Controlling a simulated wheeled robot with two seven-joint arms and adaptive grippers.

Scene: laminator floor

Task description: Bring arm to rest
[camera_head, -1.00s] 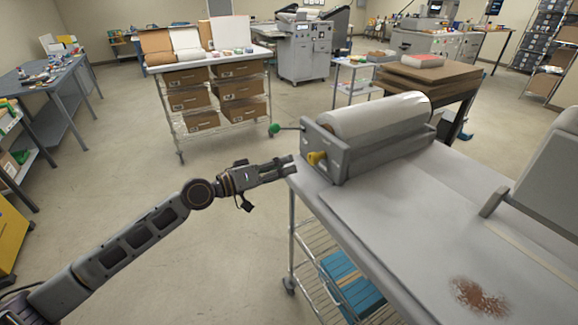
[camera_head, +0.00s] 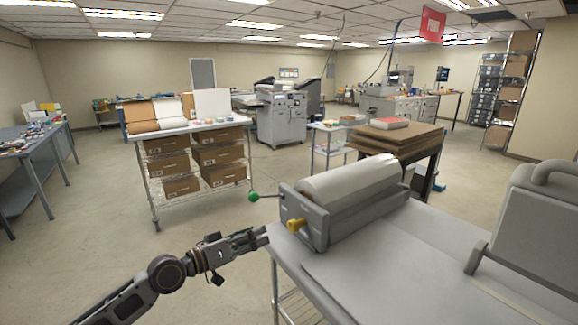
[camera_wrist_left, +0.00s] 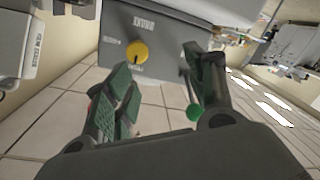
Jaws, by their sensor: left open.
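My left arm comes in from the lower left in the head view, and its gripper (camera_head: 256,238) is beside the left end of the laminator (camera_head: 318,222). In the left wrist view the gripper (camera_wrist_left: 165,95) is open, with nothing between its fingers. Ahead of the fingers is the laminator's grey end panel (camera_wrist_left: 175,30) with a yellow knob (camera_wrist_left: 136,52). The knob also shows in the head view (camera_head: 296,225). The green ball (camera_head: 253,197) of a lever sticks out left of the laminator, and it shows beyond the fingers in the wrist view (camera_wrist_left: 194,112). My right gripper is not in view.
The laminator stands on a grey table (camera_head: 400,262) whose left edge is close to my gripper. A grey machine (camera_head: 535,225) stands at right. A wheeled rack with cardboard boxes (camera_head: 195,160) stands behind. The floor (camera_head: 90,235) at left is clear.

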